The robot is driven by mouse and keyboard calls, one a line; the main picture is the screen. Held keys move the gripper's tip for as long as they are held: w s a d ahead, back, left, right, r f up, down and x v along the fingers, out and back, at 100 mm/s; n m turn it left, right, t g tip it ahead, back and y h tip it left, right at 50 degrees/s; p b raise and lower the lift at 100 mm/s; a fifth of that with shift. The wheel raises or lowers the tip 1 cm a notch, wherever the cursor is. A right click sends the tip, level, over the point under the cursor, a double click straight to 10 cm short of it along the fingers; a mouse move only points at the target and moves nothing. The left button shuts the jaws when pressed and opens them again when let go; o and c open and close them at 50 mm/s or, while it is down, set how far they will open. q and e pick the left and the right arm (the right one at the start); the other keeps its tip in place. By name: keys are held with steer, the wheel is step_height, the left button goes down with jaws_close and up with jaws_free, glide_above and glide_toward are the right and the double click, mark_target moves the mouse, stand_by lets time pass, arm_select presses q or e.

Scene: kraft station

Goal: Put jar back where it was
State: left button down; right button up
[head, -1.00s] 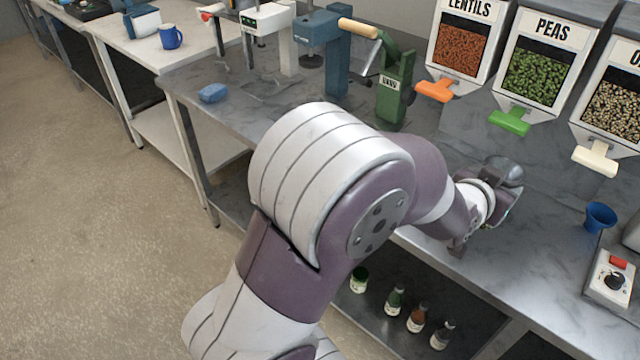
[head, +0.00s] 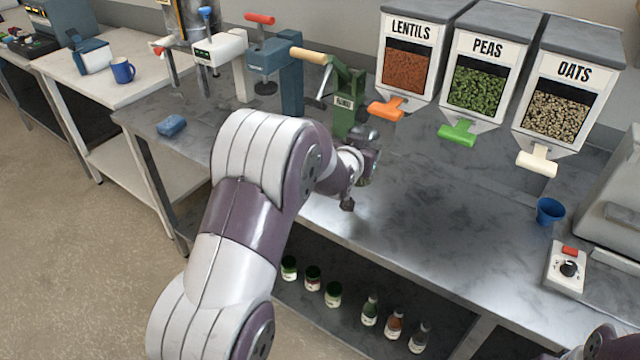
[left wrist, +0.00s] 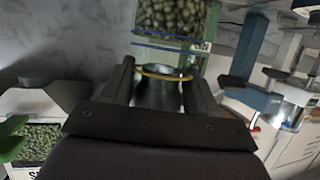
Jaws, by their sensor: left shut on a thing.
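My left gripper (head: 366,164) is over the steel counter, just in front of the green hand-lever machine (head: 347,105). My right gripper is not in view.
Lentils (head: 408,67), peas (head: 479,85) and oats (head: 555,115) dispensers hang at the back. A blue cup (head: 550,210) and a control box (head: 567,268) stand at right. Small jars (head: 333,293) and bottles (head: 395,325) stand on the lower shelf. The counter's middle is clear.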

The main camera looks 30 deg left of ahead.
arm_select(q)
steer(key=s+a+f, duration=0.1)
steer(key=a+f, duration=0.1)
steer(key=f, duration=0.1)
steer(key=s+a+f+p, duration=0.1)
steer(key=a+f, duration=0.2)
steer(key=s+a+f+p, duration=0.1)
steer(key=a+f, duration=0.2)
steer(key=shift+f, duration=0.1)
steer(key=shift+s, duration=0.1)
steer(key=c, duration=0.7)
jaws_free()
steer(key=shift+s+f, duration=0.1)
steer(key=shift+f, duration=0.1)
steer(key=o, duration=0.4)
